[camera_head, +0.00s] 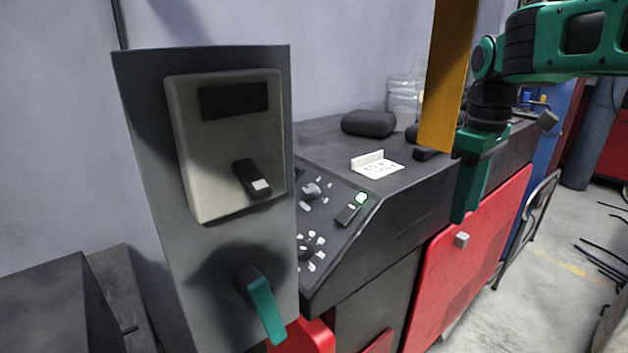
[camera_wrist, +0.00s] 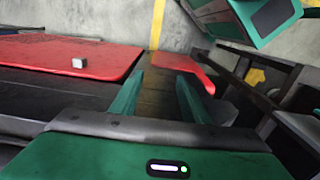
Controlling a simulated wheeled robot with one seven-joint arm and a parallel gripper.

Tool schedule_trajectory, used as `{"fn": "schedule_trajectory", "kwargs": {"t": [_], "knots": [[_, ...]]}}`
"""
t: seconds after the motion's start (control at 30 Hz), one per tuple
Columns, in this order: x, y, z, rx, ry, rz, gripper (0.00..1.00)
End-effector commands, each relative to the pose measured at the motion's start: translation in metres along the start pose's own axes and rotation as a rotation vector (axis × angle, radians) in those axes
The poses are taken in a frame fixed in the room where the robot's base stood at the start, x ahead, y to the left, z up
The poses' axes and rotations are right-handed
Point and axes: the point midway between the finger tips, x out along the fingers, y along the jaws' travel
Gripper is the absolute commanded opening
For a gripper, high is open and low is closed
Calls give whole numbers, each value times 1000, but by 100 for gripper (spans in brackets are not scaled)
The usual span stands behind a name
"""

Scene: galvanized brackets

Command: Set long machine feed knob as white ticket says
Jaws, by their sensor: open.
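The long machine (camera_head: 385,225) stands along the wall in the head view, with a dark sloped control panel on its near end. My gripper (camera_head: 462,215) hangs at the machine's front, right of the panel. It is open and empty in the wrist view (camera_wrist: 160,92).
A grey cabinet (camera_head: 215,285) with a beige box (camera_head: 222,160) and a teal-handled lever (camera_head: 262,305) stands left, partly hiding the panel. A yellow post (camera_head: 446,80) rises near my arm. Floor at right is partly clear.

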Motion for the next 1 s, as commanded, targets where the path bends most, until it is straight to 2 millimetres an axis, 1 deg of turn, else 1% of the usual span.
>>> {"fn": "schedule_trajectory", "kwargs": {"t": [0.03, 0.07, 0.1, 0.17, 0.2, 0.27, 0.3, 0.37, 0.4, 0.5, 0.6, 0.7, 0.77, 0.87, 1.0], "knots": [[-12, -4, -34, -141, -1, 1, 42], [-19, -8, -52, -226, -1, 1, 42], [-28, -14, -75, -340, 0, 1, 42], [-41, -26, -109, -511, 1, 1, 42], [-48, -35, -131, -624, 1, 1, 42], [-59, -51, -163, -793, 1, -1, 42], [-65, -63, -182, -904, 2, -1, 42], [-74, -81, -209, -1059, 3, -1, 42], [-78, -94, -224, -1155, 2, -3, 42], [-88, -120, -254, -1350, 5, -2, 42], [-93, -138, -271, -1478, 7, -3, 42], [-95, -148, -278, -1541, 7, -5, 42], [-93, -149, -280, -1555, 7, -6, 42], [-85, -150, -280, -1556, 8, -6, 42], [-64, -149, -279, -1554, 7, -6, 42]]}}
